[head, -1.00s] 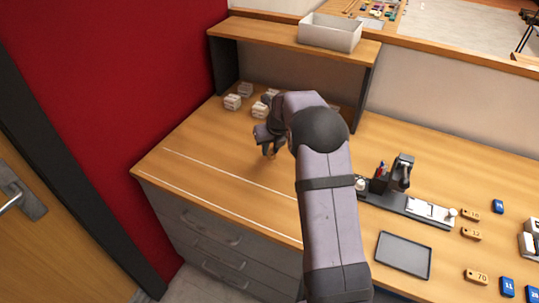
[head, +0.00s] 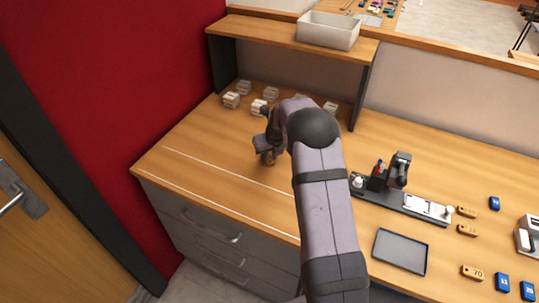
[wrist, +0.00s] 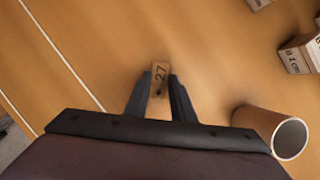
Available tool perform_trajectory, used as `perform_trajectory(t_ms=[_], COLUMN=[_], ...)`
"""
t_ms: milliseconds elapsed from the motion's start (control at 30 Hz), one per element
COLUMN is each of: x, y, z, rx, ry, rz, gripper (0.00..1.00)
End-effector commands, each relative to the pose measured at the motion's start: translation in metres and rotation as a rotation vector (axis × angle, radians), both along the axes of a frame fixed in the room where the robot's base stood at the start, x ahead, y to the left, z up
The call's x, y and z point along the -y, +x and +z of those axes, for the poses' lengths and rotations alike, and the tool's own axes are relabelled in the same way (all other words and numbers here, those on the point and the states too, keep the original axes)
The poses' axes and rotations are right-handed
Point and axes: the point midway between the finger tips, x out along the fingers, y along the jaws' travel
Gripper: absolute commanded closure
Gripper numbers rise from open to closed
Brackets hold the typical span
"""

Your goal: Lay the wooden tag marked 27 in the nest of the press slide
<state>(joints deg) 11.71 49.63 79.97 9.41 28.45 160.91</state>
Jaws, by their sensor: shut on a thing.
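The wooden tag marked 27 (wrist: 160,76) is between the two fingertips of my gripper (wrist: 160,88) in the wrist view, with its number facing the camera. My gripper is shut on it over the left part of the bench. In the head view my gripper (head: 265,153) is small and partly hidden by my arm, and the tag cannot be made out there. The press (head: 400,168) stands right of my arm on a dark base. The press slide (head: 428,208) is a pale plate at the base's right part. Its nest is too small to make out.
Several pale blocks (head: 231,100) stand under the shelf (head: 290,38). A dark tray (head: 400,252) and other wooden tags, such as one marked 70 (head: 472,272), lie near the press. The bench's left front is clear.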

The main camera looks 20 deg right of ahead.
Motion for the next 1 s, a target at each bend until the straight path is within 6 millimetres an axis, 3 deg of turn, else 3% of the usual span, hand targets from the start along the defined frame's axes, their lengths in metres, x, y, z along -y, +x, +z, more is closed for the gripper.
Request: perform_trajectory(t_ms=[33, 100, 567, 767, 1000], x=[0.000, 0.000, 0.000, 0.000, 0.000], y=[0.000, 0.000, -0.001, -0.009, -0.024], z=[-0.001, -0.001, 0.006, 0.025, 0.061], rx=[0.000, 0.000, 0.000, 0.003, 0.004], ry=[0.000, 0.000, 0.000, -0.001, -0.001], rz=[0.000, 0.000, 0.000, 0.001, 0.000], gripper=[0.73, 0.59, 0.59, 0.59, 0.59])
